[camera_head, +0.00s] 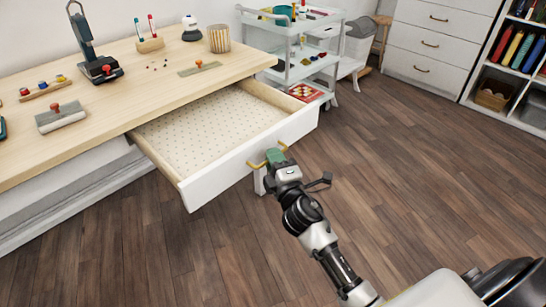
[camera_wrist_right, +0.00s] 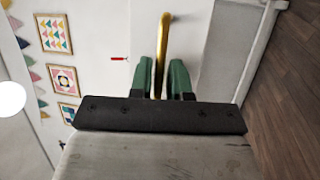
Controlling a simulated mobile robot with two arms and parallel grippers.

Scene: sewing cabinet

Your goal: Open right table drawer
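The table drawer (camera_head: 225,178) is pulled well out from under the light wood tabletop (camera_head: 120,88). Its inside is bare, with a dotted lining. A brass handle (camera_head: 258,164) is on its white front. My right gripper (camera_head: 275,157) is at this handle. In the right wrist view, the green fingers of the right gripper (camera_wrist_right: 163,80) sit close on both sides of the brass handle (camera_wrist_right: 161,50), seemingly closed on it. The gripper hides part of the handle in the head view. My left gripper is not in view.
Stamps, a dark press (camera_head: 95,65), a striped cup (camera_head: 219,39) and small parts lie on the tabletop. A white cart (camera_head: 290,60) stands behind the drawer. A white chest (camera_head: 435,45) and a shelf (camera_head: 515,60) line the back right. The wood floor right of the drawer is clear.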

